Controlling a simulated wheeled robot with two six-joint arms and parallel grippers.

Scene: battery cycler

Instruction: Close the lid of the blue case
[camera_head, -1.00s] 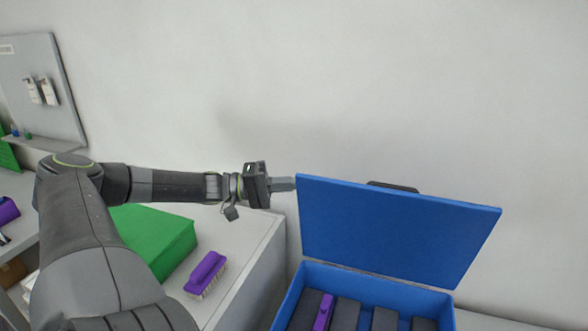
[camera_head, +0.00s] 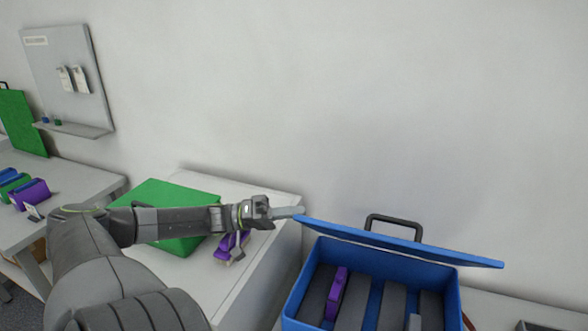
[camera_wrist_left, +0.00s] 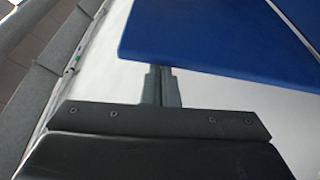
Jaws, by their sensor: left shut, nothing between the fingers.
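The blue case (camera_head: 452,301) stands open at the lower right of the head view. Its lid (camera_head: 400,242) is raised and seen nearly edge-on, tilted over the back of the case, with a dark handle (camera_head: 394,222) behind it. Inside are several dark grey blocks and a purple piece (camera_head: 337,293). My left gripper (camera_head: 300,211) is shut and empty, its fingertips at the lid's left corner. In the left wrist view, the shut fingers (camera_wrist_left: 160,75) reach the edge of the blue lid (camera_wrist_left: 215,35); I cannot tell whether they touch it. My right gripper is out of view.
A second table (camera_head: 75,172) at the far left carries coloured items below a wall panel (camera_head: 68,75).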

